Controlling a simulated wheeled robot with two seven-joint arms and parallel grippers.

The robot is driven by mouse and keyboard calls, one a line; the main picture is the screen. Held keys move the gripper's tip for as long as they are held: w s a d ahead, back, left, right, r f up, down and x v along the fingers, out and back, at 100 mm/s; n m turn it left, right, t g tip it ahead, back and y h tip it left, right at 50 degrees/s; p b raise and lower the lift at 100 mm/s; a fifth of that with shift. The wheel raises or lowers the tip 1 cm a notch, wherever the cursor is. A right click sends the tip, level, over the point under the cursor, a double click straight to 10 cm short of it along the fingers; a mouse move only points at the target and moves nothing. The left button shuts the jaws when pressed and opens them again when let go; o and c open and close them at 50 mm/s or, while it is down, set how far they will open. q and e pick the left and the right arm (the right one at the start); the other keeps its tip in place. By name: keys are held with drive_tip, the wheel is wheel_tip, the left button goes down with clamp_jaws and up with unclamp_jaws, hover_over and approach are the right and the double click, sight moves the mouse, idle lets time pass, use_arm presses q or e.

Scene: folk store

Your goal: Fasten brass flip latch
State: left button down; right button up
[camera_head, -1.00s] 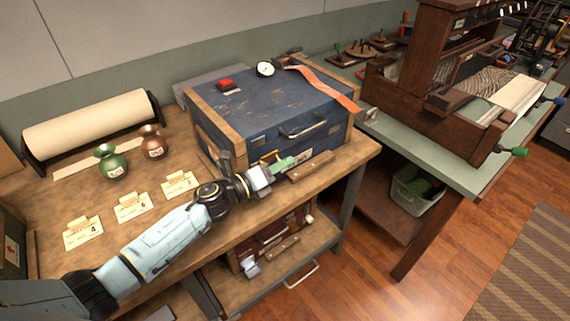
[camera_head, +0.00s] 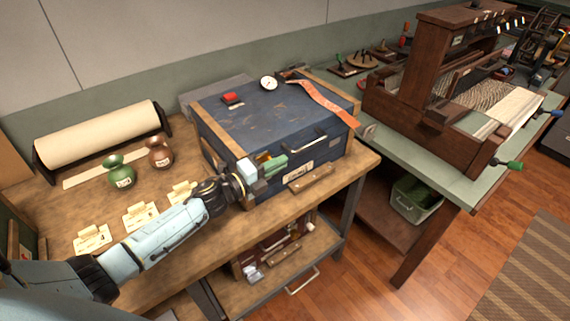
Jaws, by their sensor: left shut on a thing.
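A closed blue chest (camera_head: 265,115) with wooden edge strips sits on the wooden bench. The brass flip latch (camera_head: 264,157) shows as a small yellow patch on the chest's front face, left of the metal handle (camera_head: 306,141). My left gripper (camera_head: 263,166) is at this latch, close against the front face, and is shut on it. The pale and green gripper parts hide most of the latch, so I cannot tell its exact angle. My right gripper is not in view.
A red button box (camera_head: 232,98), a round dial (camera_head: 268,83) and an orange strap (camera_head: 325,103) lie on the lid. A wooden bar (camera_head: 312,177) lies at the bench's front edge. Vases (camera_head: 120,173) and number cards stand left. A loom (camera_head: 450,95) is at right.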

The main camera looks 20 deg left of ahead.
use_arm(q)
drive_tip(key=shift+w+a+r, duration=0.1)
drive_tip(key=shift+w+r, duration=0.05)
drive_tip(key=shift+r, duration=0.2)
drive_tip(key=c, duration=1.5)
unclamp_jaws()
drive_tip(key=shift+f, duration=0.15)
drive_tip(key=shift+s+f, duration=0.1)
drive_tip(key=shift+s, duration=0.1)
drive_tip(key=shift+b+v, duration=0.4)
drive_tip(key=shift+v, duration=6.2)
